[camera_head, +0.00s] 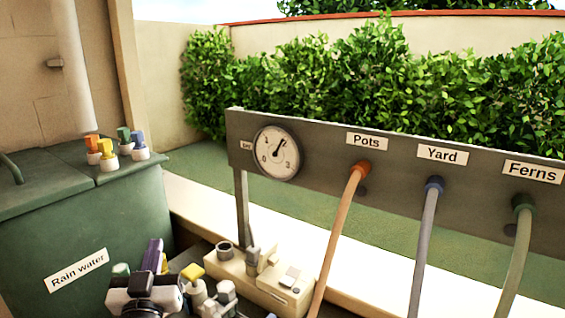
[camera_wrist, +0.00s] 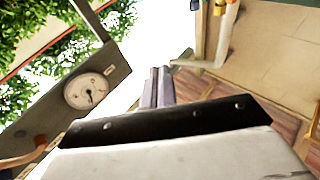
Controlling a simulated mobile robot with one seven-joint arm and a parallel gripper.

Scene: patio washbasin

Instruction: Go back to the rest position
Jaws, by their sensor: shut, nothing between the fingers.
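My gripper (camera_head: 153,246) is low at the left of the head view, in front of the green rain water tank. Its two purple-grey fingers point up and lie together. In the wrist view my gripper (camera_wrist: 158,74) shows the fingers side by side, shut with nothing between them. It touches nothing that I can make out.
A grey board carries a dial gauge (camera_head: 277,152) and hoses labelled Pots, Yard and Ferns. The rain water tank (camera_head: 100,225) bears several coloured connectors on its lid. A beige pump unit (camera_head: 262,277) and yellow-topped fitting (camera_head: 194,279) stand low, right of my gripper.

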